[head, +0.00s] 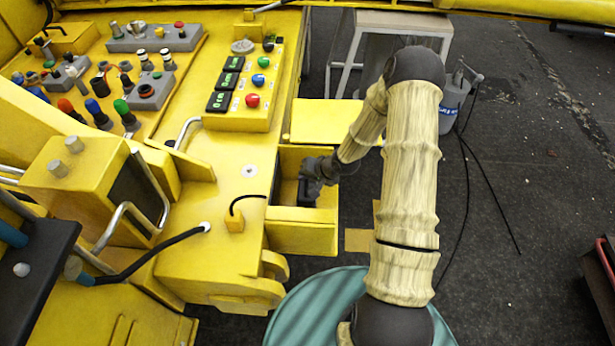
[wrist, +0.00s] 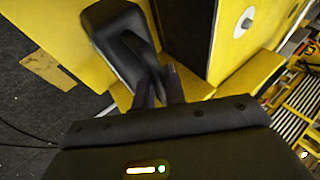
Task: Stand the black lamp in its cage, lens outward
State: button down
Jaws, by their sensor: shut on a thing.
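My gripper (wrist: 160,88) is shut on a black object, seemingly the black lamp (wrist: 113,35). In the wrist view the lamp's rounded dark body extends up and left from the fingertips; I cannot make out its lens. In the head view my gripper (head: 312,180) reaches into an open yellow compartment (head: 300,240), with the dark lamp (head: 306,194) low inside its walls. Whether the lamp touches the compartment floor is unclear. A yellow housing with bent grey guard bars (head: 150,185) and a dark face stands at the left; it may be the cage.
A button box (head: 240,95) and lever panels (head: 110,85) stand on the yellow deck. A black cable (head: 150,258) crosses the deck left of the compartment. A white-legged table (head: 400,20) stands behind. Dark floor (head: 530,180) is open at right.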

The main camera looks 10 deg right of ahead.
jog(key=shift+f+b, duration=0.55)
jog(key=shift+f, duration=0.2)
dwell(0.6)
jog(key=c, duration=1.4)
grip_release()
jog(key=shift+o, duration=0.2)
jog(key=shift+s+f, duration=0.1)
jog(key=shift+s+d+f, duration=0.1)
jog(key=p+v, duration=0.1)
jog(key=v, duration=1.6)
jog(key=shift+r, duration=0.45)
